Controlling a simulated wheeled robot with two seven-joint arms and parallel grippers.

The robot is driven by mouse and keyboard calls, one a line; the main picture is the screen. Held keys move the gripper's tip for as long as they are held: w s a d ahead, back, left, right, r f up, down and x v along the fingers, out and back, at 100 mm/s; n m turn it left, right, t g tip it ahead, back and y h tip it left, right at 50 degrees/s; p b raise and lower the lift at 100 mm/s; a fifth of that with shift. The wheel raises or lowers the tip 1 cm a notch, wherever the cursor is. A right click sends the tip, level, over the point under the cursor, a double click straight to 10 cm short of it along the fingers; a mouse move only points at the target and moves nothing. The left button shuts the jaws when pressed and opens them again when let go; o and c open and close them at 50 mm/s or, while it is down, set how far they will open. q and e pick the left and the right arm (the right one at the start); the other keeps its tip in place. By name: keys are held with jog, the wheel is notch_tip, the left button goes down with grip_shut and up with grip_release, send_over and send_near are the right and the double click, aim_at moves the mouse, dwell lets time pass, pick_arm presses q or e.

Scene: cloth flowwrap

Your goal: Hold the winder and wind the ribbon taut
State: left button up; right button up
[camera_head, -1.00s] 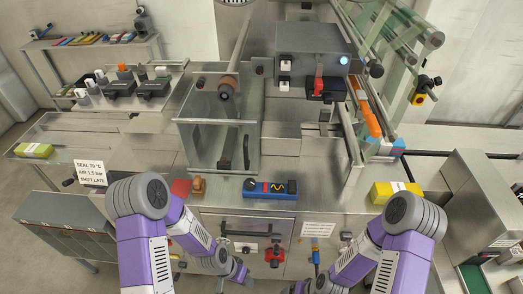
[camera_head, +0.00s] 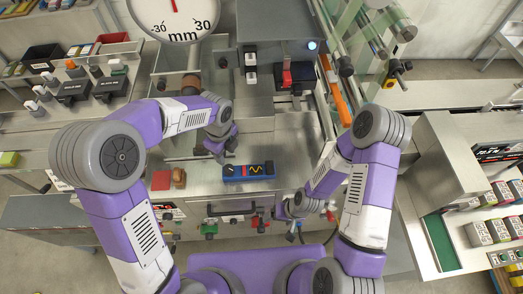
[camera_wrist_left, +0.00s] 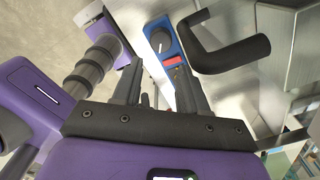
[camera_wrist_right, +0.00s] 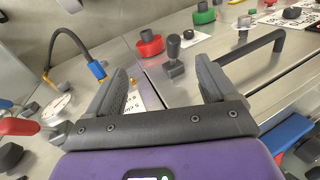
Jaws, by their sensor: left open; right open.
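I cannot pick out the winder or the ribbon for certain. A roller with a brown end (camera_head: 190,84) lies at the left of the machine, partly behind my left arm. Green translucent film (camera_head: 350,22) runs over rollers at the upper right. My left gripper (camera_wrist_left: 157,76) is open above the worktop, left of the blue control box (camera_head: 248,171); the box also shows beyond its fingers in the left wrist view (camera_wrist_left: 160,38). My right gripper (camera_wrist_right: 163,76) is open and empty before the machine's front, with a black lever (camera_wrist_right: 173,55) beyond its fingers.
A black bar handle (camera_wrist_right: 250,62) and a red knob (camera_wrist_right: 150,43) stick out from the front. A red block (camera_head: 161,180) and a brown piece (camera_head: 179,177) sit left of the control box. A large mm dial (camera_head: 175,18) is at the top. A cabinet (camera_head: 450,150) stands at right.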

jog(key=w+a+r+n, duration=0.3)
jog(key=a+r+n, duration=0.1)
notch_tip(320, 180, up, 13)
jog(key=n+h, duration=0.4)
jog(key=n, duration=1.1)
send_over(272, 166)
jog(key=shift+s+a+f, duration=0.15)
jog(key=shift+f, duration=0.05)
jog(key=shift+d+f, duration=0.2)
jog(key=shift+a+f, duration=0.1)
jog(key=shift+f, duration=3.4)
